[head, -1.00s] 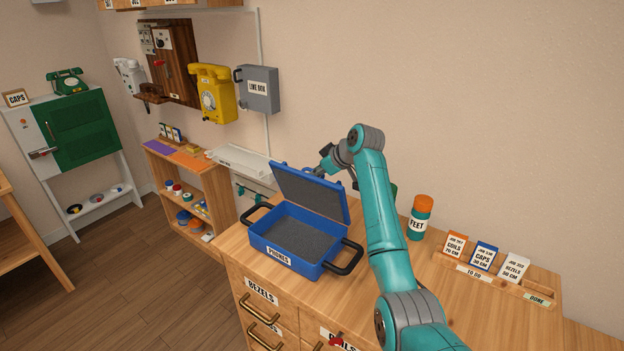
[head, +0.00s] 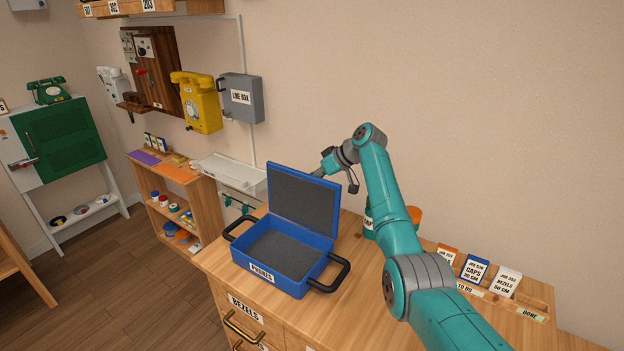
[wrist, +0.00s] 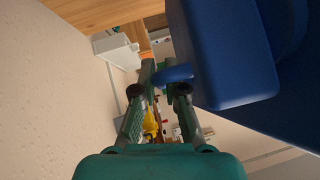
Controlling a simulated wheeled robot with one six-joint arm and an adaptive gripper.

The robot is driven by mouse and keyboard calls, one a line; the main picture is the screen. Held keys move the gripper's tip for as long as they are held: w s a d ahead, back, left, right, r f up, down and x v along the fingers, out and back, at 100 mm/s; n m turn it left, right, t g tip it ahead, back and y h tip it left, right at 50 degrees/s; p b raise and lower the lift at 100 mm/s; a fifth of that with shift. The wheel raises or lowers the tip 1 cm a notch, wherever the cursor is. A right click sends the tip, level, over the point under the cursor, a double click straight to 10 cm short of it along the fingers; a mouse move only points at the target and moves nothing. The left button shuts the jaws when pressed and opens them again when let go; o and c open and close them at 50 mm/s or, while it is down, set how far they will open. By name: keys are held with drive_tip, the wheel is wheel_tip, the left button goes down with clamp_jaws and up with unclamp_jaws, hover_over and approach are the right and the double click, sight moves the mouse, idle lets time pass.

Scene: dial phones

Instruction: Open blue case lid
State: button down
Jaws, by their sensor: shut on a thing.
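The blue case (head: 270,270), labelled PHONES, sits on the wooden cabinet top. Its lid (head: 304,200) stands up at the back, close to upright, and shows grey foam inside; grey foam also lines the base. My gripper is behind the lid and mostly hidden by it in the head view. In the wrist view my gripper (wrist: 168,78) is shut on a small blue tab (wrist: 173,74) at the edge of the lid, whose outer side (wrist: 225,45) fills the upper right.
Black handles (head: 331,275) stick out at both sides of the case. The wall is close behind.

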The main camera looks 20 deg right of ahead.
drive_tip(key=shift+f, duration=0.1)
drive_tip(key=c, duration=1.2)
unclamp_jaws()
drive_tip(key=v, duration=1.2)
drive_tip(key=shift+s, duration=0.1)
